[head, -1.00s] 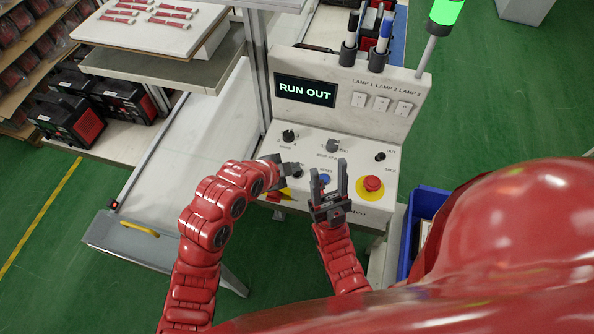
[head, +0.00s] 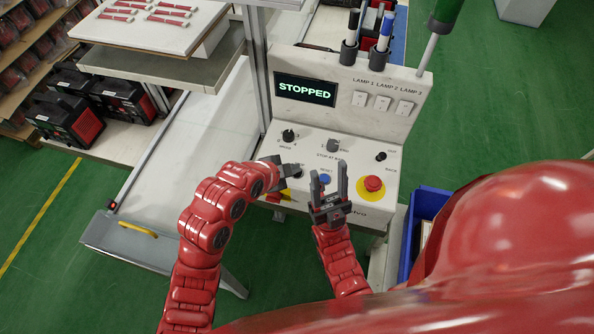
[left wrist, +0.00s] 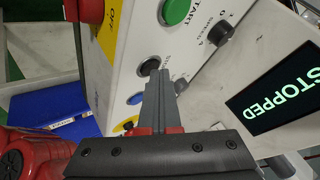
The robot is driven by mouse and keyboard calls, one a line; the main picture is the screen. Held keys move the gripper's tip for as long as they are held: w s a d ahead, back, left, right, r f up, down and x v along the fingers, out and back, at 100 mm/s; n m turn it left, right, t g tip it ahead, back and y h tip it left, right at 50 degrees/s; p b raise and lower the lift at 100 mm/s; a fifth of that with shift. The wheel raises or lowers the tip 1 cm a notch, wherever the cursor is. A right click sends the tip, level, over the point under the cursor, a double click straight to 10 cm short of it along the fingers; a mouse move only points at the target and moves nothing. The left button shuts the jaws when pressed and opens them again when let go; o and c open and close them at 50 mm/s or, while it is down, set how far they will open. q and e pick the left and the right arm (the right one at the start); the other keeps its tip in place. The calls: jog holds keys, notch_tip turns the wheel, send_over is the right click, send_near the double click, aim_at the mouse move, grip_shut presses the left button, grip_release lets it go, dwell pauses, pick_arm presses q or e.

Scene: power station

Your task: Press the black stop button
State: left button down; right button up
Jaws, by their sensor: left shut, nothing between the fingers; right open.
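The black stop button (head: 297,171) is on the slanted white control panel, and it also shows in the left wrist view (left wrist: 150,66). My left gripper (head: 279,172) is shut and empty. In the left wrist view its fingertips (left wrist: 158,74) are right at the button's lower edge; I cannot tell whether they touch it or how far it is pushed in. The display (head: 305,91) reads STOPPED. My right gripper (head: 329,182) is open and empty over the panel's front, with the blue reset button (head: 325,179) seen between its fingers.
A green START button (left wrist: 175,10) and a black knob (left wrist: 218,32) are close to the stop button. A red mushroom button (head: 373,184) on yellow is right of my right gripper. The conveyor (head: 185,150) is at left, a blue bin (head: 425,215) at right.

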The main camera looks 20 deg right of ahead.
dwell(0.5)
pick_arm(q)
jog(key=shift+r, duration=0.75)
jog(key=shift+r, duration=0.1)
jog(key=shift+r+p, duration=0.35)
jog(key=shift+r, duration=2.05)
